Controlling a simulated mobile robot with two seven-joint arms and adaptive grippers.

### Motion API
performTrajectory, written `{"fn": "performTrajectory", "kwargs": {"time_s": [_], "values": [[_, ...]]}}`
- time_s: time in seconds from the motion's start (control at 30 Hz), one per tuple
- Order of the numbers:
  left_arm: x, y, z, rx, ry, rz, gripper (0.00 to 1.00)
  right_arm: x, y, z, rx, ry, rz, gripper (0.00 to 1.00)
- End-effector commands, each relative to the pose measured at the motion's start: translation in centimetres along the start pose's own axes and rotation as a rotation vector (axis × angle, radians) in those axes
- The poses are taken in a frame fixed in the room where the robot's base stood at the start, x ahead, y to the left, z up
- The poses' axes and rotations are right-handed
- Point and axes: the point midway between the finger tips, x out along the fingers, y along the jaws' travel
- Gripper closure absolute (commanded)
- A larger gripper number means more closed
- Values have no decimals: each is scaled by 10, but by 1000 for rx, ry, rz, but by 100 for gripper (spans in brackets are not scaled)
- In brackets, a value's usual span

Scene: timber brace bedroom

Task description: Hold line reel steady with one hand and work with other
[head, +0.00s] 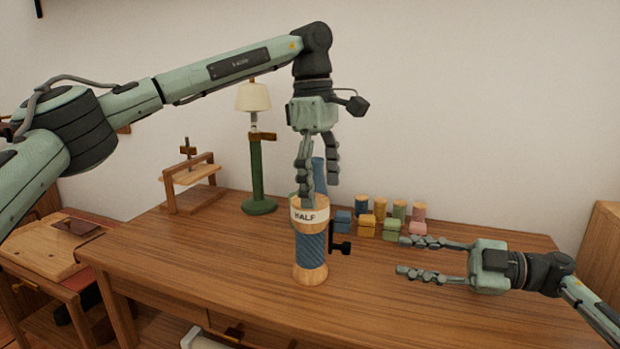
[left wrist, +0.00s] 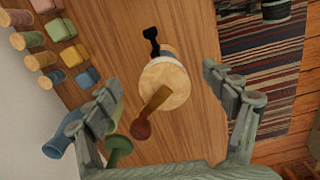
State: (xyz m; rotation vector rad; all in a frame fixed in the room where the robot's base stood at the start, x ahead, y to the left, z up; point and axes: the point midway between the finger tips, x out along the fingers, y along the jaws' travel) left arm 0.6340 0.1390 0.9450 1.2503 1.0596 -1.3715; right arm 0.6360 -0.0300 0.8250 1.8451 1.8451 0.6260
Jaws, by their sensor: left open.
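The line reel (head: 312,250) stands upright on the table, with wooden ends, blue line wound round it and a white band marked HALF. A black crank (head: 341,247) sticks out of its right side. My left gripper (head: 319,190) points down just over the reel's top, fingers apart. In the left wrist view the reel's round top (left wrist: 171,85) lies between the open fingers, apart from the right-hand one. Whether a fingertip touches the reel, I cannot tell. My right gripper (head: 402,256) is open and empty, pointing left toward the crank, with a gap between.
Several spools (head: 380,207) and small coloured blocks (head: 392,229) stand behind the reel. A blue vessel (head: 319,174) is close behind it. A green lamp (head: 257,175) and a wooden press (head: 190,185) stand at the back left. The table's (head: 220,245) front left is clear.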

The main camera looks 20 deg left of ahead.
Motion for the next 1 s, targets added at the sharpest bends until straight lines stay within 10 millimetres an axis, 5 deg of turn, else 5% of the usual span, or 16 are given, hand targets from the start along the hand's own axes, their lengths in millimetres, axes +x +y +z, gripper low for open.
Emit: {"fn": "performTrajectory", "kwargs": {"time_s": [0.17, 0.63, 1.0], "values": [[-9, -1, -20, -3, 96, -2, 16, 0, 0, 0, 0, 0, 0, 66], [53, -2, -27, -4, 99, -3, 16, 0, 0, 0, 0, 0, 0, 66], [65, -2, -28, -3, 97, -1, 16, 0, 0, 0, 0, 0, 0, 66]]}}
